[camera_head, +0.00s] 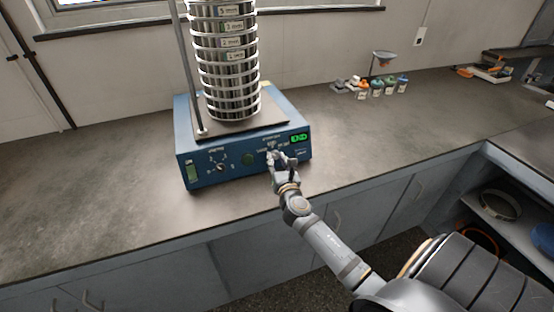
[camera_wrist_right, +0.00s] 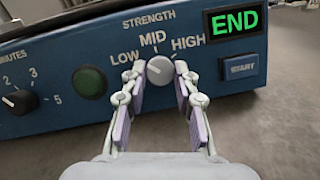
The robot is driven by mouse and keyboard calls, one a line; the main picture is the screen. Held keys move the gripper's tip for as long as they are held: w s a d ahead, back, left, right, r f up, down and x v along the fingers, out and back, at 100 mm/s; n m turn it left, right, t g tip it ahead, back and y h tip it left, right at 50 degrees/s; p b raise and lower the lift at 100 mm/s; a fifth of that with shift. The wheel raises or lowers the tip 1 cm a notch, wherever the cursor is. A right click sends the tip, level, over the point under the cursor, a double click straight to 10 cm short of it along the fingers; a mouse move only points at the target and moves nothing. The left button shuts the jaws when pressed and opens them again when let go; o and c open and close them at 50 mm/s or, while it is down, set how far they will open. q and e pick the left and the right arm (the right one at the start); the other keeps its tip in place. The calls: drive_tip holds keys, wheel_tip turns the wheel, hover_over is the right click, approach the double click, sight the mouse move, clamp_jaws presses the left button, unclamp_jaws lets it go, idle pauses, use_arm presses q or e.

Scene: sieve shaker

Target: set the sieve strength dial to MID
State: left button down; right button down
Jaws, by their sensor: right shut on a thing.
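The blue sieve shaker (camera_head: 214,150) stands on the counter with its control panel facing me. In the right wrist view, the grey strength dial (camera_wrist_right: 160,71) sits below the printed LOW, MID and HIGH labels. My right gripper (camera_wrist_right: 160,76) has one fingertip on each side of the dial and is shut on it. In the head view, the right gripper (camera_head: 277,160) is at the panel's right half and hides the dial. A mark on the dial's face is too small to read its direction surely. My left gripper is not in view.
A green display (camera_wrist_right: 235,20) reads END above the START button (camera_wrist_right: 242,68). A round green button (camera_wrist_right: 89,81) and the minutes knob (camera_wrist_right: 20,102) are left of the dial. A sieve stack (camera_head: 226,60) stands on the shaker. Small bottles (camera_head: 377,90) stand at the back right.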

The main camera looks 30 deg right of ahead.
drive_tip(key=m+h, duration=0.1)
drive_tip(key=m, duration=0.2)
drive_tip(key=m+g+p, duration=0.1)
drive_tip(key=m, duration=0.1)
drive_tip(key=shift+a+r+m+g+h+p, duration=0.2)
drive_tip(key=shift+m+g+h+p, duration=0.1)
drive_tip(key=shift+m+h, duration=0.1)
drive_tip(key=shift+w+m+g+h+p, duration=0.15)
drive_tip(key=shift+m+g+p, duration=0.25)
drive_tip(key=shift+m, duration=0.55)
drive_tip(key=shift+s+m+g+h+p, duration=0.1)
drive_tip(key=shift+m+g+p, duration=0.25)
drive_tip(key=shift+m, duration=0.65)
drive_tip(key=shift+w+m+g+h+p, duration=0.2)
drive_tip(key=shift+m+p, duration=0.35)
drive_tip(key=shift+m, duration=0.4)
drive_tip(key=shift+s, duration=0.15)
drive_tip(key=c, duration=1)
unclamp_jaws()
